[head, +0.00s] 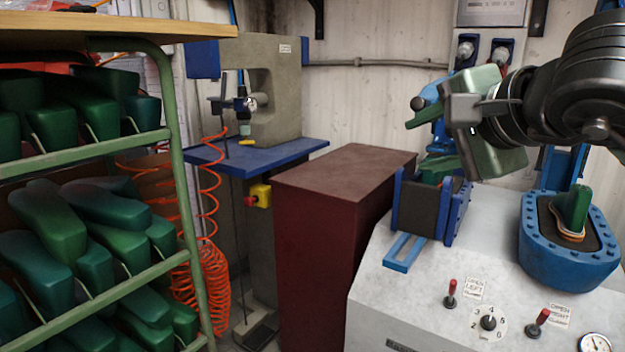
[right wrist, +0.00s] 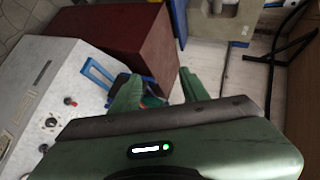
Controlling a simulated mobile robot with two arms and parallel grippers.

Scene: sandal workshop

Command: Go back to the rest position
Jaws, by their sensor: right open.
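My right gripper (head: 424,145) reaches in from the right in the head view, over the left station of the grey machine (head: 400,290). Its green fingers are apart, and I see nothing held between them. In the right wrist view the two fingers (right wrist: 160,92) also stand apart, with the machine, the dark red cabinet and the floor beyond. The blue left station (head: 416,205) is just below the gripper, and its top is partly hidden. A green last (head: 574,207) stands upright in the blue right station (head: 566,262). My left gripper is out of view.
A green rack (head: 178,190) with several green lasts (head: 45,220) stands at the left. A dark red cabinet (head: 325,230) stands beside the machine. Behind are a beige press (head: 275,85) on a blue table (head: 240,160) and an orange coiled hose (head: 200,275).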

